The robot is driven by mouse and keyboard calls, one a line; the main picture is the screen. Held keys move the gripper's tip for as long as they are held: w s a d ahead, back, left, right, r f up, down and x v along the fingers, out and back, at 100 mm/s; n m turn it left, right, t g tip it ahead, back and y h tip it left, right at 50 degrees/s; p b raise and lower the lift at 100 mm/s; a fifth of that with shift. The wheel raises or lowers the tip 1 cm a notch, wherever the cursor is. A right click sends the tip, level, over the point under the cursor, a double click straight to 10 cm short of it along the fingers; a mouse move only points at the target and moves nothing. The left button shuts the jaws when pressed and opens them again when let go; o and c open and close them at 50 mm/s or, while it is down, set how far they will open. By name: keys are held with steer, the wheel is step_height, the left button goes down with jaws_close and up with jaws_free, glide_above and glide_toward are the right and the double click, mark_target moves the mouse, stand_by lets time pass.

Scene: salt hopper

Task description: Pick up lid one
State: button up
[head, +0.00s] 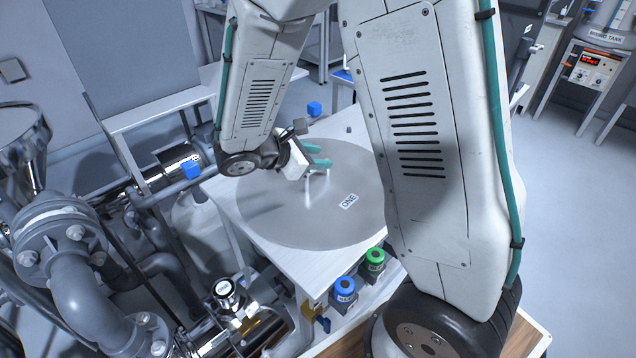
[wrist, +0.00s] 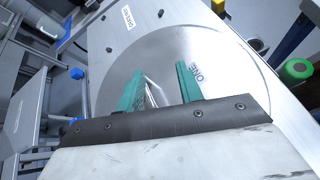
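Lid one is a large round grey metal disc (head: 290,215) lying flat on the white-topped bench, with a "ONE" label on it. It fills much of the wrist view (wrist: 215,75). A bright handle (head: 317,186) stands near its middle. My gripper (head: 320,156) is over the lid at the handle, with its two teal fingers apart. In the wrist view, the fingers (wrist: 160,70) have a clear gap, and part of the handle (wrist: 150,92) shows between them, nearer the left finger. I cannot tell whether either finger touches it.
A blue-topped button (head: 345,287) and a green-topped button (head: 375,258) are on the bench's front side. Grey pipes and a flange (head: 65,240) crowd the left. Open floor (head: 575,200) lies to the right.

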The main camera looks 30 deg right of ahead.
steer(key=w+f+n+t, duration=0.1)
steer(key=f, duration=0.1)
steer(key=w+a+f+n, duration=0.1)
steer(key=w+f+n, duration=0.1)
steer(key=w+a+f+n+t, duration=0.1)
steer(key=f, duration=0.1)
steer(key=shift+w+f+n+t+h, duration=0.15)
steer(key=shift+w+n+t+h, duration=0.15)
steer(key=shift+n+h, duration=0.1)
steer(key=shift+w+d+f, duration=0.15)
steer(key=shift+d+f, duration=0.05)
glide_above(318, 175)
steer(key=s+a, duration=0.2)
steer(key=s, duration=0.1)
steer(key=f, duration=0.3)
steer(key=shift+w+d+f, duration=0.1)
steer(key=shift+w, duration=0.1)
steer(key=shift+c, duration=0.3)
jaws_close()
